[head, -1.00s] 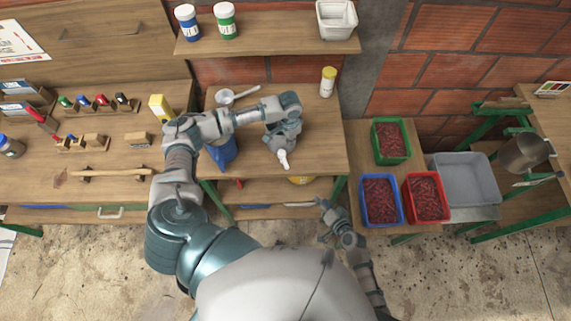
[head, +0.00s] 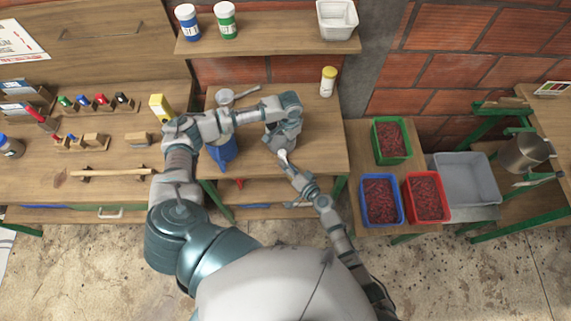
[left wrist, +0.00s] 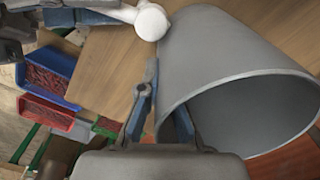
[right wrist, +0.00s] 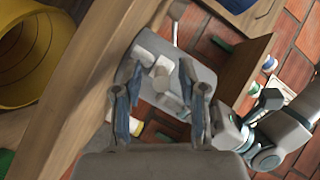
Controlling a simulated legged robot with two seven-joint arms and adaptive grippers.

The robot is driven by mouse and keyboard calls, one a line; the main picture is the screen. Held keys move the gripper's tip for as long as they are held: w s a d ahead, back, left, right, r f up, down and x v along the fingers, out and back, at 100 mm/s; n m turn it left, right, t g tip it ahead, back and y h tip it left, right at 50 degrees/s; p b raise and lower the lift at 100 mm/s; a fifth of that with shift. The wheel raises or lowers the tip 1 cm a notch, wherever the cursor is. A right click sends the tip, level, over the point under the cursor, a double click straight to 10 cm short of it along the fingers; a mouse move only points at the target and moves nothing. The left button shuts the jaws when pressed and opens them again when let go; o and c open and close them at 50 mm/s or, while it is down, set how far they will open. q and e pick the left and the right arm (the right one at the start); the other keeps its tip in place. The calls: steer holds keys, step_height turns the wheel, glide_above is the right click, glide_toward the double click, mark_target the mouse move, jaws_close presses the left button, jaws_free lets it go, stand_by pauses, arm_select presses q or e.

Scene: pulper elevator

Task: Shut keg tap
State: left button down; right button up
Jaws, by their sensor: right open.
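The grey keg (left wrist: 215,60) is a tilted, open-mouthed cylinder over the wooden table, mostly hidden by my left gripper in the head view. Its white tap (right wrist: 160,70) sticks out from its side and also shows in the left wrist view (left wrist: 151,22). My left gripper (left wrist: 163,85) straddles the keg's wall at the rim, one finger outside and one at the inner side, and appears shut on it. My right gripper (right wrist: 160,78) is open, with the tap between or just beyond its fingertips; contact cannot be told.
A yellow-capped bottle (head: 328,82) is at the back. Green (head: 373,140), blue (head: 399,210) and red (head: 446,205) bins stand to the right.

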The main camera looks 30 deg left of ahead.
steer(key=shift+w+a+f, duration=0.15)
steer(key=shift+w+a, duration=0.05)
steer(key=shift+a, duration=0.25)
steer(key=shift+c, duration=0.2)
jaws_close()
steer(key=shift+d, duration=0.15)
steer(key=shift+w+d+f+n+g, duration=0.1)
steer(key=shift+w+d+n+g, duration=0.1)
steer(key=shift+n+g, duration=0.3)
steer(key=shift+w+d+n+g, duration=0.1)
steer(key=shift+w+n+g, duration=0.1)
steer(key=shift+n+g, duration=0.25)
steer(key=shift+w+d+n+g+y, duration=0.15)
steer(key=shift+w+n+g, duration=0.15)
steer(key=shift+n+g, duration=0.45)
steer(key=shift+w+d+n+g+y, duration=0.15)
steer(key=shift+w+n+g, duration=0.3)
steer(key=shift+g, duration=0.65)
steer(key=shift+w+n+g+y, duration=0.2)
steer(key=shift+n+g, duration=0.45)
steer(key=shift+g, duration=0.25)
